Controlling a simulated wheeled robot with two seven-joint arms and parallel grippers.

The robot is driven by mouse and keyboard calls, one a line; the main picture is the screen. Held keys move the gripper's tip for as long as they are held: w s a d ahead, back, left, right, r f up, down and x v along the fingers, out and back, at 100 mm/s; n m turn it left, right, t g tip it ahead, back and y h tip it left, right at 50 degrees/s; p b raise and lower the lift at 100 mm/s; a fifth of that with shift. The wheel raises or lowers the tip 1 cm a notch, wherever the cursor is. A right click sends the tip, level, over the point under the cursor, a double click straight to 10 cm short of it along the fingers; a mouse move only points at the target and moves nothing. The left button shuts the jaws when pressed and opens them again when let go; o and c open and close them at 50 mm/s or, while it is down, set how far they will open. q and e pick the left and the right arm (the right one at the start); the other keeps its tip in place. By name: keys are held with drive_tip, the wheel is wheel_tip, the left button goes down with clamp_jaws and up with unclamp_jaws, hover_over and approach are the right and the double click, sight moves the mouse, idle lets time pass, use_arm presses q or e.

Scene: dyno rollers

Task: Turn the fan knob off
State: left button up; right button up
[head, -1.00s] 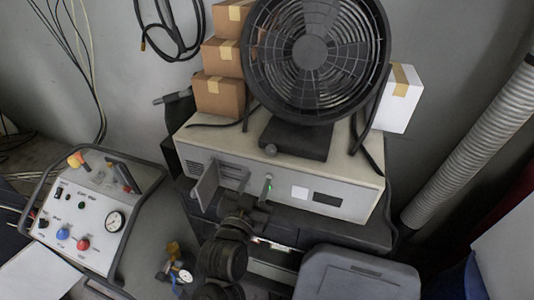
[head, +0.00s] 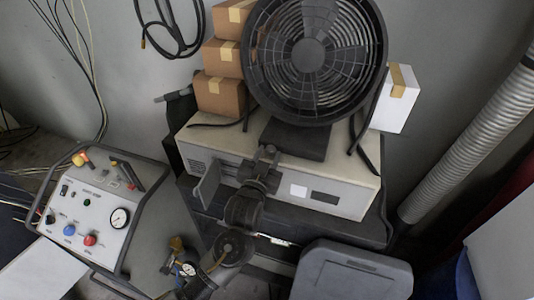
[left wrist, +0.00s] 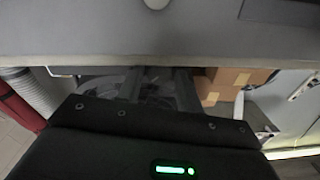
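The black fan (head: 314,55) stands on top of a beige cabinet (head: 345,190). Its dark base (head: 300,140) rests on the cabinet top. The fan knob, at the base's front left, is now hidden behind my left gripper (head: 265,154). That gripper reaches up from below, in front of the cabinet, with its tips at the base's front edge. In the left wrist view its two dark fingers (left wrist: 159,88) stand apart, with part of the fan cage seen dimly between them. Whether they touch the knob cannot be told. My right gripper is not in view.
Cardboard boxes (head: 220,93) are stacked left of the fan, and a white box (head: 394,100) stands right. A grey panel (head: 207,182) juts from the cabinet front. A control console (head: 90,215) stands left, a grey case (head: 352,272) in front.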

use_arm(q)
drive_tip(key=c, duration=0.7)
drive_tip(key=n, duration=0.4)
drive_tip(key=o, duration=0.7)
drive_tip(key=shift+a, duration=0.1)
drive_tip(key=shift+s+b, duration=0.25)
drive_tip(key=shift+b, duration=0.1)
drive_tip(key=b+v, duration=0.3)
drive_tip(key=v, duration=0.7)
drive_tip(key=shift+a+r, duration=0.1)
drive_tip(key=shift+r, duration=0.05)
